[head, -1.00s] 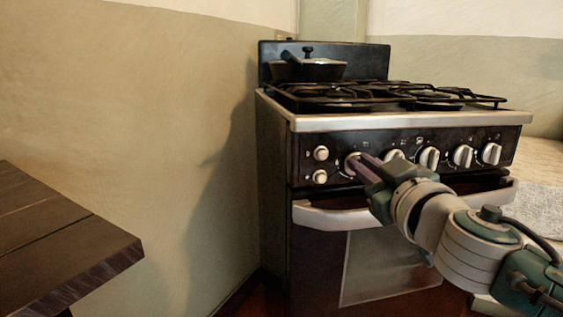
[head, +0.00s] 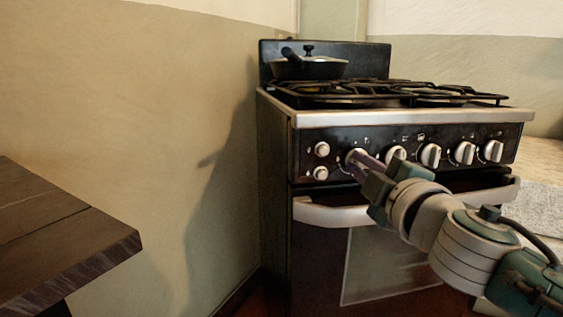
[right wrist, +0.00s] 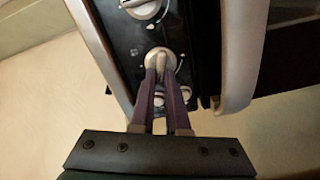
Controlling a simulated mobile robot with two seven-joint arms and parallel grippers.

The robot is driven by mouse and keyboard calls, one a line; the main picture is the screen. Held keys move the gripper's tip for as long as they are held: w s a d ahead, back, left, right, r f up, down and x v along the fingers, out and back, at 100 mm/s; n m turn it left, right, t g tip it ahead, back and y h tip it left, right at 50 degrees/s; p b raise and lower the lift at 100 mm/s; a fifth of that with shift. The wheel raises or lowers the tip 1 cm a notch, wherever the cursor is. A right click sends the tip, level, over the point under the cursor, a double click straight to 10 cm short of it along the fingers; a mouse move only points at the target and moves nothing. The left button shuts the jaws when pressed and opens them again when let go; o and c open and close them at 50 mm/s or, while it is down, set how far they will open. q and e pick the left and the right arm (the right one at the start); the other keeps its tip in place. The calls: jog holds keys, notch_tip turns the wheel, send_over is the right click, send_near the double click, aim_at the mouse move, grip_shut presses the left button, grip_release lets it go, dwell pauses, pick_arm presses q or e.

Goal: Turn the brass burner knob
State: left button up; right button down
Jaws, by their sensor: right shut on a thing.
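The stove's front panel carries a row of large pale silver knobs; none looks clearly brass. The leftmost large knob (head: 353,155) is partly hidden behind my right gripper (head: 359,161). In the right wrist view this knob (right wrist: 160,53) sits between the tips of the two purple fingers (right wrist: 161,73). My right gripper is shut on its raised grip. The knob is still on the panel. My left gripper is not in view.
Two small round buttons (head: 321,149) sit left of the knob. The oven door handle (head: 335,215) runs below the panel. A lidded pan (head: 308,68) stands at the back of the stove. A dark wooden table (head: 60,235) is at the left.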

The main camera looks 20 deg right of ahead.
jog(key=shift+f+n, duration=0.1)
jog(key=shift+n, duration=1)
jog(key=c, duration=0.9)
grip_release()
jog(key=s+a, duration=0.1)
jog(key=s, duration=0.9)
jog(key=shift+a, duration=0.25)
